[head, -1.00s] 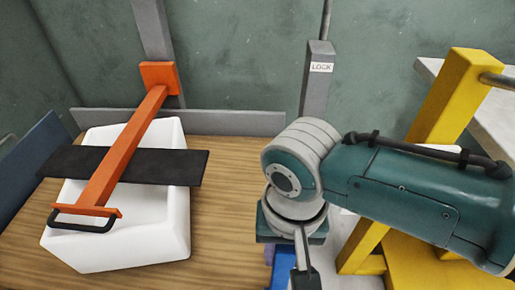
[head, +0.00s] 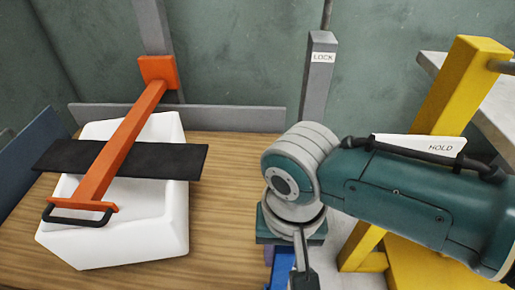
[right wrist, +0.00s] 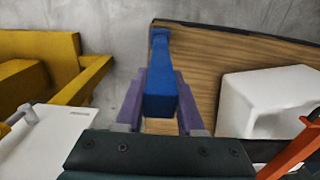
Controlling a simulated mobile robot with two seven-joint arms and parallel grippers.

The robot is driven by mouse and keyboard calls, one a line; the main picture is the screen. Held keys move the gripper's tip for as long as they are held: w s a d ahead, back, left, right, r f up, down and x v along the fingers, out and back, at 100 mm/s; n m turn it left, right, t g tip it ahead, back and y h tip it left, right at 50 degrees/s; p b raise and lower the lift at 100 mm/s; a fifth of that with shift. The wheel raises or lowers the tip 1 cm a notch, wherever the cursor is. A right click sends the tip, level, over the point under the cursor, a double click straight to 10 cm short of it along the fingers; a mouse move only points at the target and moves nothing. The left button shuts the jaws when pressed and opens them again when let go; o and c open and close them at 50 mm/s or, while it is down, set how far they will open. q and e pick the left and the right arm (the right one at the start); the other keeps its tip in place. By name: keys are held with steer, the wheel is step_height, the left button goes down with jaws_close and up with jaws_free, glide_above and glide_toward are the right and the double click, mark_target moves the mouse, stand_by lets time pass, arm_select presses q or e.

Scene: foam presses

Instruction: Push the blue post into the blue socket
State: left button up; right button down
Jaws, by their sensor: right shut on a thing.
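My right gripper (right wrist: 160,105) is shut on a blue post (right wrist: 160,92), which lies between its two purple fingers in the right wrist view. In the head view the same gripper is mostly hidden below my wrist, and a bit of blue (head: 283,283) shows beside it at the bottom edge. The post points away over the wooden table's edge. A darker blue end (right wrist: 159,34) shows at its far tip; I cannot tell whether this is the blue socket or part of the post. My left gripper is not in view.
A white foam block (head: 170,225) sits on the wooden table (head: 225,200) under a black plate (head: 180,162) and an orange lever (head: 130,130). A grey post labelled LOCK (head: 318,85) stands behind. A yellow frame (head: 462,85) and a HOLD plate (head: 420,147) are at right.

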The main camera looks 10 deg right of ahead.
steer(key=shift+f+b, duration=0.75)
steer(key=shift+f, duration=0.35)
steer(key=shift+c, duration=2.2)
jaws_free()
steer(key=shift+r, duration=0.15)
step_height(320, 180, up, 9)
steer(key=p, duration=0.6)
steer(key=shift+r+p, duration=0.3)
steer(key=shift+r, duration=0.1)
